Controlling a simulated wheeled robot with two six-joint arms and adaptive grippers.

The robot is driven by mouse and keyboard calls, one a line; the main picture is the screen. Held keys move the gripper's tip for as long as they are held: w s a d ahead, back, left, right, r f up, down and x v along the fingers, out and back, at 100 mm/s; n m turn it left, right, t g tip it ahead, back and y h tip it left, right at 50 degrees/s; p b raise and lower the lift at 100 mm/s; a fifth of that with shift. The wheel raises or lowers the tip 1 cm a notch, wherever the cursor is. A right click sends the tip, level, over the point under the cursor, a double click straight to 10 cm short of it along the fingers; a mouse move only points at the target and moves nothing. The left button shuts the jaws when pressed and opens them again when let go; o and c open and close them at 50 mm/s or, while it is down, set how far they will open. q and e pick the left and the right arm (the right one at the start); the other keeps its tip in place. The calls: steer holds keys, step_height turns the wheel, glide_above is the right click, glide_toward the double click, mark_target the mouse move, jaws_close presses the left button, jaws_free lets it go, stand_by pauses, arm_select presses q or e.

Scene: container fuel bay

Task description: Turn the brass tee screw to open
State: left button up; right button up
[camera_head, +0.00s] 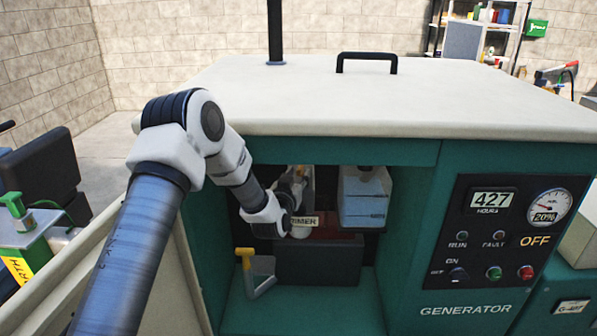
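My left arm comes in from the lower left and bends down into the open bay of the green generator (412,190). My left gripper (298,180) is inside the bay, small and partly hidden behind my own wrist, just above a label (304,221) of which "IMER" shows. I cannot make out whether its fingers are apart or what they touch. I cannot clearly pick out the brass tee screw; it may be hidden behind the gripper and wrist. A yellow-topped grey lever or bracket (246,258) stands low at the bay's left. My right gripper is not in view.
A translucent bluish container (363,198) sits right of the gripper. A dark box (318,262) with a red part stands below. A control panel (515,235) reading OFF is at the right.

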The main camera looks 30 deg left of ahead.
arm_select(q)
steer(key=shift+w+a, duration=0.15)
steer(key=shift+w, duration=0.45)
jaws_close()
steer(key=shift+w+d+n+g+y+b, duration=0.15)
steer(key=shift+n+g+y+b, duration=0.2)
steer(key=shift+y, duration=0.3)
steer(key=shift+s+d+n+g+y+b, duration=0.1)
steer(key=shift+n+g+y+b, duration=0.05)
steer(key=shift+n+y, duration=0.4)
steer(key=shift+n+g+y, duration=0.5)
steer(key=shift+n+y, duration=0.1)
steer(key=shift+y, duration=0.4)
jaws_free()
